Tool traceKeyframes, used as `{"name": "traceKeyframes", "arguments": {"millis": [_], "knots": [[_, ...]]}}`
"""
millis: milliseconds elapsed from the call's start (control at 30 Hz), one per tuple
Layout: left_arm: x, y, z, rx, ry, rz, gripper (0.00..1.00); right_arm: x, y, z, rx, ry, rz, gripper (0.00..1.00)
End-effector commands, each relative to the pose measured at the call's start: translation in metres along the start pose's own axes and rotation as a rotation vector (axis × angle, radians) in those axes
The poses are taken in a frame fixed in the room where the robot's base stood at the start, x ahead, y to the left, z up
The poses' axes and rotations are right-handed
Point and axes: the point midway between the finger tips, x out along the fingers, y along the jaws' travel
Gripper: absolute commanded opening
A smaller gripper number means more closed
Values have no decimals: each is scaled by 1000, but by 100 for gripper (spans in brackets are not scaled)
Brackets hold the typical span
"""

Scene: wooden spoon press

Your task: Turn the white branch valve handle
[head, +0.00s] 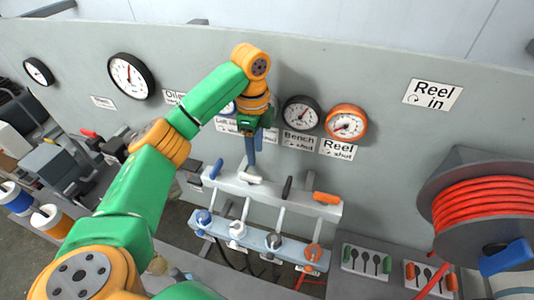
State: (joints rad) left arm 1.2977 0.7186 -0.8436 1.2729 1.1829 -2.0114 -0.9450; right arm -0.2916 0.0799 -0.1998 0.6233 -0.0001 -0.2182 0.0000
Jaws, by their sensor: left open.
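A grey manifold rail (268,190) on the panel carries a row of valve handles. The white handle (249,178) lies between the blue handle (216,169) and the black handle (287,187). An orange handle (327,198) is at the right end. My left gripper (252,152) points down just above the white handle, its blue fingers seen nearly edge-on. It is open. I cannot tell whether the fingertips touch the handle. My right gripper is not in view.
Gauges line the panel, including a black-rimmed one (301,113) and an orange-rimmed one (346,122). Below the rail is a lower row of coloured fittings, with a white one (237,230). A red hose reel (484,205) stands at the right.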

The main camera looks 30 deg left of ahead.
Motion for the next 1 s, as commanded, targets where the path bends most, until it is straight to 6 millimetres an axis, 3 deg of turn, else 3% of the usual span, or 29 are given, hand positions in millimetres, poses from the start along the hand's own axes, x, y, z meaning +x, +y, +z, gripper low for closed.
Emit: {"name": "traceKeyframes", "arguments": {"millis": [233,400,633,667,800,1000], "knots": [[49,2,-1,0,2,6,46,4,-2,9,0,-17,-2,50],[65,0,0,-1,-1,1,46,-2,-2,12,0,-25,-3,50],[68,0,-1,-1,0,-1,46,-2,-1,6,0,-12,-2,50],[68,0,-1,-1,0,-1,41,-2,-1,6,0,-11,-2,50],[68,0,-1,-1,0,-1,3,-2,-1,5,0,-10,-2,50],[67,0,-1,-1,0,-1,0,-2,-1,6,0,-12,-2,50]]}}
